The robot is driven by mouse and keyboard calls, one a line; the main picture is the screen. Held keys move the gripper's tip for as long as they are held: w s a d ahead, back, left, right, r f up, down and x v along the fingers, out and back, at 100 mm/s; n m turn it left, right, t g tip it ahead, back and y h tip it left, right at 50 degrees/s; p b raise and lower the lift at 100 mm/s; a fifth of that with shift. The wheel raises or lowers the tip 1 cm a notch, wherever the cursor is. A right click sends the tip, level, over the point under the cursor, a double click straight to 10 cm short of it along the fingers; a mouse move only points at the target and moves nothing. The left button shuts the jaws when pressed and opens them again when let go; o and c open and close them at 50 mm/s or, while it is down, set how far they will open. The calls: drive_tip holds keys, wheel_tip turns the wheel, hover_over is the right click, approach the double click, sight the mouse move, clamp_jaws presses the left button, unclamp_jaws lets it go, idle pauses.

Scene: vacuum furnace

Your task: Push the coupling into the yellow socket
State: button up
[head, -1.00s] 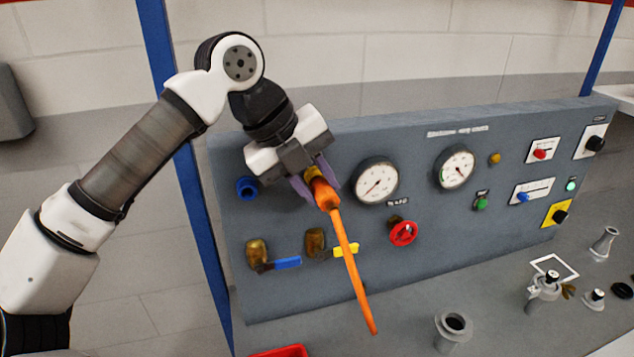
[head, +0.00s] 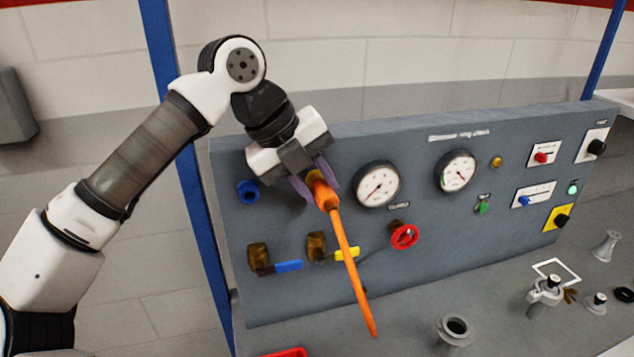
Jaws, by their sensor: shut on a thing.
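My gripper (head: 318,181) is at the upper left of the grey panel, its purple fingers shut on the orange coupling (head: 324,194). An orange hose (head: 352,270) runs from the coupling down and to the right, its lower end over the bench. No yellow socket shows; my gripper and wrist cover the part of the panel just right of the blue socket (head: 248,192), and I cannot tell whether the coupling touches anything there. The blue socket is open and empty, left of my gripper.
Below are two brass valves with a blue handle (head: 288,266) and a yellow handle (head: 347,254). Right of my gripper are two gauges (head: 377,185) and a red handwheel (head: 404,236). Metal fittings (head: 455,331) stand on the bench. A red tray (head: 285,352) shows at the bottom edge.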

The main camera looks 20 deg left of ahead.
drive_tip(key=shift+w+a, duration=0.1)
drive_tip(key=o, duration=1.1)
drive_tip(key=b+v, duration=0.2)
drive_tip(key=v, duration=1.1)
drive_tip(key=shift+r+b, duration=0.4)
drive_tip(key=shift+a, duration=0.2)
